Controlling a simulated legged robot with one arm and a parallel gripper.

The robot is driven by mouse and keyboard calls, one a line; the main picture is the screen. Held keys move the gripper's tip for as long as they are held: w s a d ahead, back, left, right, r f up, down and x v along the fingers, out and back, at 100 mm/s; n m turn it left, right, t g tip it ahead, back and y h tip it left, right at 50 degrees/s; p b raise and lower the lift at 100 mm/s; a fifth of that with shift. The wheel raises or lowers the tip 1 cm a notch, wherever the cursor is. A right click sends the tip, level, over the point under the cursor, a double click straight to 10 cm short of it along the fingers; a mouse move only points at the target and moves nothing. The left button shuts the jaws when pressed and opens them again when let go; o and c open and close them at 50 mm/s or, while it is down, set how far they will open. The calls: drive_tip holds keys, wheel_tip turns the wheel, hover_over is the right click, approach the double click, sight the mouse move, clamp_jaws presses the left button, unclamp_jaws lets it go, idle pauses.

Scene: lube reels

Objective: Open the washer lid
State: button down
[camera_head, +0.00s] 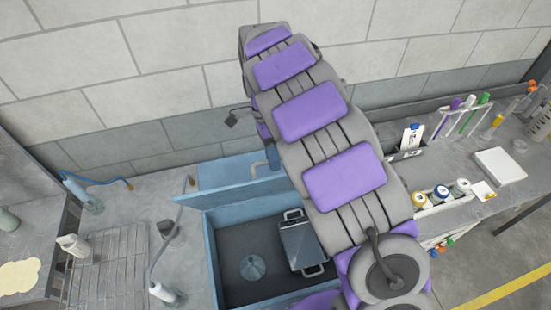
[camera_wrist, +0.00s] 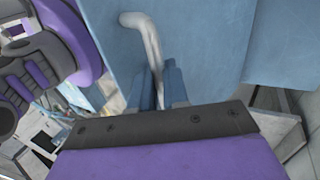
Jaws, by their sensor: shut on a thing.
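The blue washer (camera_head: 213,270) stands in the middle of the head view, and the inside of its basin shows. Its light blue lid (camera_head: 222,172) stands raised at the back of the basin, partly hidden by my arm. A pale bent handle (camera_head: 257,169) sticks out from the lid. In the wrist view the handle (camera_wrist: 146,32) runs down from the blue lid panel (camera_wrist: 215,45) between the blue fingers of my gripper (camera_wrist: 163,88). My gripper is shut on the handle. In the head view my arm hides most of the gripper.
A metal box with handles (camera_head: 303,245) and a round drain-like piece (camera_head: 252,267) are in the basin. A wire rack (camera_head: 108,270) and bottles stand at left. Tubes and jars (camera_head: 440,194) stand on the right bench. A block wall (camera_head: 160,60) is behind.

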drive_tip(key=shift+w+a+f, duration=0.1)
drive_tip(key=shift+w+f, duration=0.25)
drive_tip(key=shift+w, duration=0.05)
drive_tip(key=c, duration=1.5)
unclamp_jaws()
drive_tip(key=shift+f, duration=0.1)
drive_tip(key=shift+o, duration=0.6)
drive_tip(key=shift+w+a+f, duration=0.15)
drive_tip(key=shift+w, duration=0.25)
drive_tip(key=shift+o, duration=0.9)
drive_tip(key=shift+w, duration=0.1)
drive_tip(key=shift+o, duration=0.4)
drive_tip(key=shift+s+r, duration=0.2)
drive_tip(key=shift+w+r, duration=0.15)
